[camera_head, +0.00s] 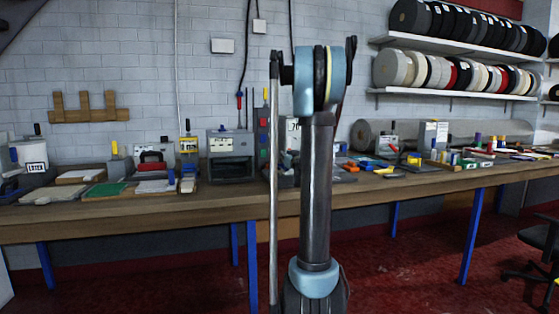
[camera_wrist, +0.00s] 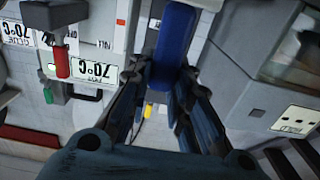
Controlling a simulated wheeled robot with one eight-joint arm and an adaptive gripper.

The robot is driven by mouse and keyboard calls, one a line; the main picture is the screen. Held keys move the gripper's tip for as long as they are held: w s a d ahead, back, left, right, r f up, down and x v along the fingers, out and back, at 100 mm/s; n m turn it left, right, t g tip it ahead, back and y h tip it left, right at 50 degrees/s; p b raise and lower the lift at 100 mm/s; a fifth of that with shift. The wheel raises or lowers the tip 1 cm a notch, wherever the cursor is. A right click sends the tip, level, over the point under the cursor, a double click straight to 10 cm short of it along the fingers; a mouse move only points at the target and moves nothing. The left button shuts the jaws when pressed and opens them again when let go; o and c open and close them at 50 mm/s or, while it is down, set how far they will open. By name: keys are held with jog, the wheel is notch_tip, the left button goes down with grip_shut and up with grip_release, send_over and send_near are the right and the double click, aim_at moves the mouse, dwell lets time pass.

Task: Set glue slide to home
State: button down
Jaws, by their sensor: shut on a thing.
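My gripper (camera_wrist: 162,82) shows in the wrist view, its two dark fingers closed around the lower end of a blue upright handle (camera_wrist: 176,42). I cannot tell for certain whether this handle belongs to the glue slide. To its left is a grey unit with upside-down 70 °C labels (camera_wrist: 78,72), one of which appears to read GLUE (camera_wrist: 18,34). A red-gripped lever (camera_wrist: 61,62) hangs in front of it. Part of a 70 sign (camera_head: 293,135) shows beside the arm.
A wooden bench (camera_head: 130,208) on blue legs runs along the wall. Small tools (camera_head: 375,163) crowd the bench to the right. Shelves of rolls (camera_head: 460,95) hang above.

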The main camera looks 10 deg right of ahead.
jog(key=shift+a, duration=0.45)
jog(key=c, duration=1.4)
grip_release()
jog(key=shift+a, duration=0.2)
jog(key=shift+c, duration=0.2)
jog(key=shift+d, duration=0.15)
jog(key=shift+s, duration=0.1)
jog(key=shift+s+d, duration=0.1)
jog(key=shift+s, duration=0.15)
jog(key=s, duration=1.1)
jog(key=shift+d, duration=0.45)
jog(key=shift+f, duration=0.1)
